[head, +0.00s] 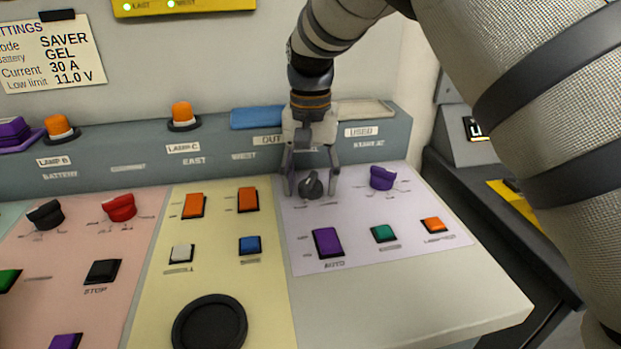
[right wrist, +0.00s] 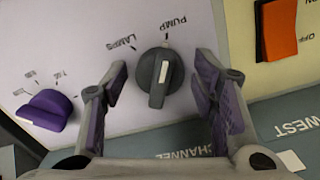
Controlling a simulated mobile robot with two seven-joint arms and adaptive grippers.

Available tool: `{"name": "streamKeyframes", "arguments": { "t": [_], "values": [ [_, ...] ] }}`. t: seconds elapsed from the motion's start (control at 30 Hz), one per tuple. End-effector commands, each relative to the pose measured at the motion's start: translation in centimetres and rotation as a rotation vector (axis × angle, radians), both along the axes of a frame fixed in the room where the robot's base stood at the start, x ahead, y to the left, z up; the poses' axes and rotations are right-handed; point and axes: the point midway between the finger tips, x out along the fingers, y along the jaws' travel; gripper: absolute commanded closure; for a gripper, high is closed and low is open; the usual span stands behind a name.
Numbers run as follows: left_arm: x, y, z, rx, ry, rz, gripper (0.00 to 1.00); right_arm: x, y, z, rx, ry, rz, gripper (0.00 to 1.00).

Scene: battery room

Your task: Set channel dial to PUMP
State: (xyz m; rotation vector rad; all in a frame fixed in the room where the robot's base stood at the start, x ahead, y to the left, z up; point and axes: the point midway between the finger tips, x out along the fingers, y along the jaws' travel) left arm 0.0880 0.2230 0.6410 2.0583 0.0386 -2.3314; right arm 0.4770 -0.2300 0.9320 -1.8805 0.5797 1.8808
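The channel dial is a dark grey knob (right wrist: 159,76) with a raised grip and a white mark. In the right wrist view, the labels LAMPS (right wrist: 121,42) and PUMP (right wrist: 174,24) stand beyond it. The white mark seems to point nearer PUMP than LAMPS. The dial also shows in the head view (head: 311,186), on the lilac panel. My right gripper (head: 312,190) is open above the dial, pointing down. In the wrist view its purple-padded fingers (right wrist: 163,92) stand either side of the dial, with gaps on both sides. My left gripper is not in view.
A purple knob (head: 381,178) sits right of the dial. Purple (head: 327,242), green (head: 383,233) and orange (head: 433,225) buttons lie in front. Orange switches (head: 248,199) stand left on the yellow panel. The grey ledge (head: 375,150) rises behind. The pale console front is clear.

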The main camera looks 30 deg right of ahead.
Motion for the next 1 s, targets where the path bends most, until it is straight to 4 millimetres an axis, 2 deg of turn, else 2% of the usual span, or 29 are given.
{"name": "streamKeyframes", "arguments": {
  "t": [0.23,0.33,0.7,0.83,1.0],
  "values": [
    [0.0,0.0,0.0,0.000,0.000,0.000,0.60,0.0,0.0,0.0,0.000,0.000,0.001,0.42],
    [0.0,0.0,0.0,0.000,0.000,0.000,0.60,0.1,0.0,0.8,0.001,-0.003,0.001,0.42],
    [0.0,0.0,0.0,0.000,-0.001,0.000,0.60,0.1,0.0,10.0,0.000,-0.004,0.001,0.42],
    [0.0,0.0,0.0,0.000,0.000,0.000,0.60,0.0,0.0,11.6,0.001,-0.001,0.001,0.42],
    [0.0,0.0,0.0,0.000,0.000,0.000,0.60,0.0,0.0,12.1,0.001,0.001,0.000,0.42]
  ]
}}
